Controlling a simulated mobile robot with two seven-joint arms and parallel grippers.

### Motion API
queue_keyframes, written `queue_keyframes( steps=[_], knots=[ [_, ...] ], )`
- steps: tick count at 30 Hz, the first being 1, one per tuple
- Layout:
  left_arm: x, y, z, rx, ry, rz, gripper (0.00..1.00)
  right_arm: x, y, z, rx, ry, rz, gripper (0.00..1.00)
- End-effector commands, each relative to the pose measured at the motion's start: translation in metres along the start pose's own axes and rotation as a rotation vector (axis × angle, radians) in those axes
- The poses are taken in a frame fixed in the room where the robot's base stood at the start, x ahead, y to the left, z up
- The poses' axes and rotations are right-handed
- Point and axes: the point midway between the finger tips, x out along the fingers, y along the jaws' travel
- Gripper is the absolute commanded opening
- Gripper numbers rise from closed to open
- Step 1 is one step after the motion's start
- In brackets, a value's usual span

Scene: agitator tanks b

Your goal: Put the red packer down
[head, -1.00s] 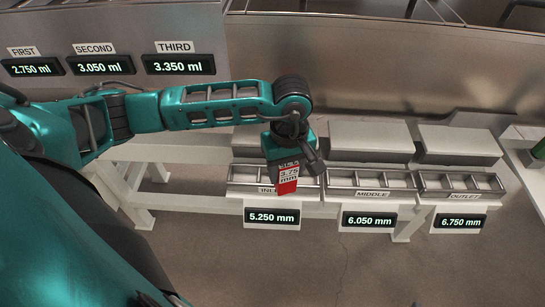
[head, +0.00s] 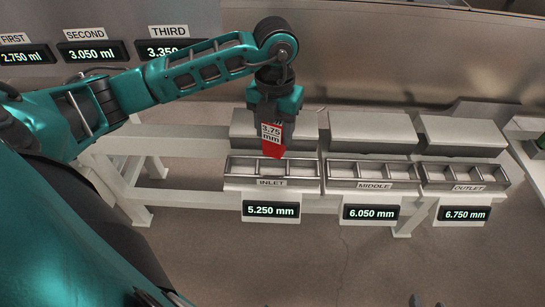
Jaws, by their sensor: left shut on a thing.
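The red packer (head: 272,148) carries a white label reading 3.75 mm. My left gripper (head: 272,120) is shut on its upper part and holds it upright, pointing down. In the picture the packer's lower end overlaps the back edge of the tray marked INLET (head: 300,171); I cannot tell whether it touches. My right gripper is not in the head view.
Trays marked MIDDLE (head: 372,186) and OUTLET (head: 466,188) stand to the right on the same white bench (head: 328,200). Displays below read 5.250 mm (head: 271,211), 6.050 mm (head: 371,213) and 6.750 mm (head: 464,214). Grey-white blocks (head: 373,134) stand behind the trays.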

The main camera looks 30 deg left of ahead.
Motion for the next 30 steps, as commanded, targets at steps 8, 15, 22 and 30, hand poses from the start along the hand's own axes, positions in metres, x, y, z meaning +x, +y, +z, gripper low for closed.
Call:
queue_keyframes(
  steps=[8, 15, 22, 30],
  knots=[
    [-0.005, 0.006, 0.004, -0.334, 0.000, -0.002, 0.17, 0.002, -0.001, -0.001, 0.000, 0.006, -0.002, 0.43],
    [0.021, 0.007, 0.003, -0.371, 0.005, -0.001, 0.17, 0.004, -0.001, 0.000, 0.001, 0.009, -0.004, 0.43],
    [0.050, 0.006, 0.003, -0.367, 0.003, -0.002, 0.17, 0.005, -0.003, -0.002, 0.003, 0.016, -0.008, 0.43],
    [0.090, 0.006, 0.003, -0.367, 0.003, -0.003, 0.17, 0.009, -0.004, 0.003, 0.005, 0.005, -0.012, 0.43]
  ],
)
